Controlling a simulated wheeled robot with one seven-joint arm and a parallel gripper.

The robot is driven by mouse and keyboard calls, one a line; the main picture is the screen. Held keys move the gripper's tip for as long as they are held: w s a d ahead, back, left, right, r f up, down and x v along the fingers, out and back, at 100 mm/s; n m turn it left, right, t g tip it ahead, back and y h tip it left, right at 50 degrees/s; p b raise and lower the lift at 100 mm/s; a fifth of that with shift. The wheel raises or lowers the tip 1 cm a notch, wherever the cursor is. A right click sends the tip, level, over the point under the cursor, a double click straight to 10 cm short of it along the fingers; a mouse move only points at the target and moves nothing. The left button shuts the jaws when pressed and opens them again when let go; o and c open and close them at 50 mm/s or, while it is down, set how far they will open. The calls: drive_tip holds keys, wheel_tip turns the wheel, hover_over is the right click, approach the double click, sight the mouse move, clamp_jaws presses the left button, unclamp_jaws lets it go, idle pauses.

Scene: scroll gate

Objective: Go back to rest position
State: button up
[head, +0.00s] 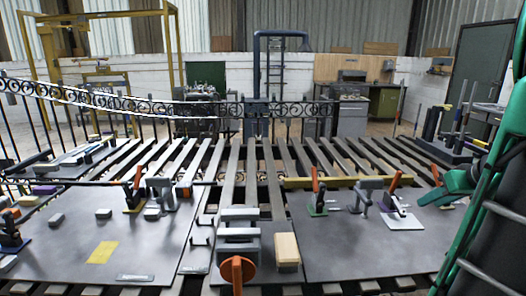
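My gripper is not in view in the head view, so I cannot see what it holds. A dark iron scroll gate (150,105) stands upright behind the slatted bench. Its band of curls runs across the picture, and a pale bar sags along its left part.
Grey plates (351,244) on the slats (231,168) carry red-handled clamps (315,186), a vice-like fixture with an orange knob (238,270) and a wooden block (287,249). A green frame with grey rungs (487,205) stands close at right. The middle slats are mostly bare.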

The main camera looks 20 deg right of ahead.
drive_tip(key=s+a+f+g+y, duration=0.1)
drive_tip(key=a+f+g, duration=0.1)
drive_tip(key=a, duration=0.6)
drive_tip(key=s+a+f+g+y, duration=0.1)
drive_tip(key=s+a+f+g, duration=0.15)
drive_tip(key=a, duration=0.55)
drive_tip(key=s+a+f+m+g, duration=0.2)
drive_tip(key=s+a+g, duration=0.1)
drive_tip(key=s+a, duration=0.5)
drive_tip(key=shift+a+m, duration=0.3)
drive_tip(key=shift+a, duration=0.05)
drive_tip(key=shift+g, duration=0.25)
drive_tip(key=shift+w+d+f, duration=0.1)
drive_tip(key=shift+w+f, duration=0.2)
drive_tip(key=shift+w, duration=0.2)
